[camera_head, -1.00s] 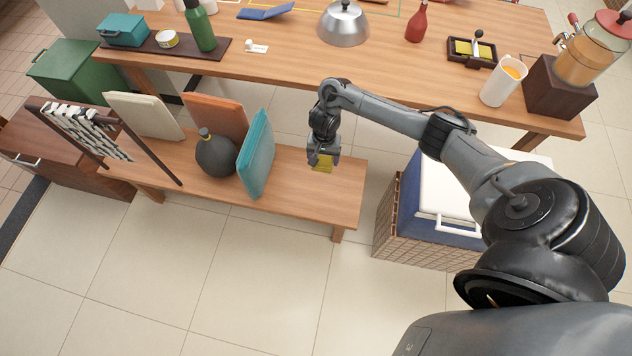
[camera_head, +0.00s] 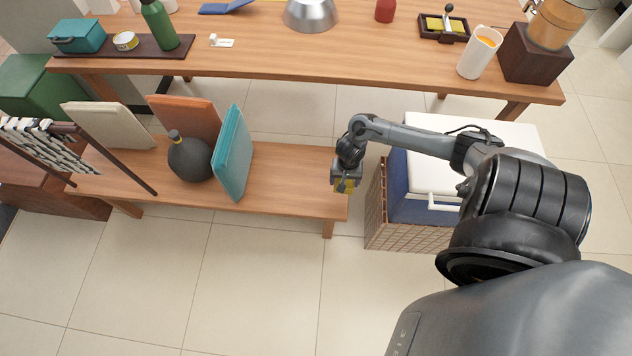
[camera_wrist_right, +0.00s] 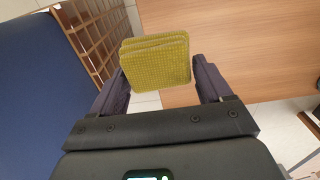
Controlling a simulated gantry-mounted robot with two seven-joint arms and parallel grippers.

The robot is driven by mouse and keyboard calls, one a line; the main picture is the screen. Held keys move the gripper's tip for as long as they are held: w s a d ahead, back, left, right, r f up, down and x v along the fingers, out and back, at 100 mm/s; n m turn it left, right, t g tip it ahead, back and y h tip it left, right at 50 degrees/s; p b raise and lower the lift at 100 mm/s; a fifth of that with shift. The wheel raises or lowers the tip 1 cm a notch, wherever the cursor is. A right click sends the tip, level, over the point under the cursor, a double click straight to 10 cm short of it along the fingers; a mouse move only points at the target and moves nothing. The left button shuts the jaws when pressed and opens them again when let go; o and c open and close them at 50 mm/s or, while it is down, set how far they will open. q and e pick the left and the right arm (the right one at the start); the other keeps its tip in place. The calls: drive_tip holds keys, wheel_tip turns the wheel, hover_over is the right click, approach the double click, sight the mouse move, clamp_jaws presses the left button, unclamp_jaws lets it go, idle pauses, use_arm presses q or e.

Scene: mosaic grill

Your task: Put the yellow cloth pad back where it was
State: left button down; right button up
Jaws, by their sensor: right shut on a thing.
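The yellow cloth pad (camera_wrist_right: 155,62) is a folded, textured square between the two fingers of my right gripper (camera_wrist_right: 160,80), which is shut on it. In the head view the pad (camera_head: 346,187) shows as a small yellow patch under my right gripper (camera_head: 345,182), at the right end of the low wooden bench (camera_head: 285,185). The wrist view shows bench wood beyond the pad and floor beside it. A dark tray (camera_head: 428,36) with something yellow in it and a handled tool stands on the long table. My left gripper is not in view.
A blue cooler with a white lid (camera_head: 420,175) sits in a wicker base just right of the bench. A teal board (camera_head: 234,155), a dark round bottle (camera_head: 188,160) and an orange board stand on the bench. Its right part is clear. A white pitcher (camera_head: 480,55) stands on the table.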

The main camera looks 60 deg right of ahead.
drive_tip(key=b, duration=0.6)
hover_over(316, 189)
wheel_tip(316, 189, down, 6)
drive_tip(key=shift+a+f, duration=0.1)
wheel_tip(316, 189, down, 4)
drive_tip(key=b, duration=0.3)
drive_tip(key=shift+b, duration=0.3)
drive_tip(key=o, duration=0.9)
drive_tip(key=shift+o, duration=0.2)
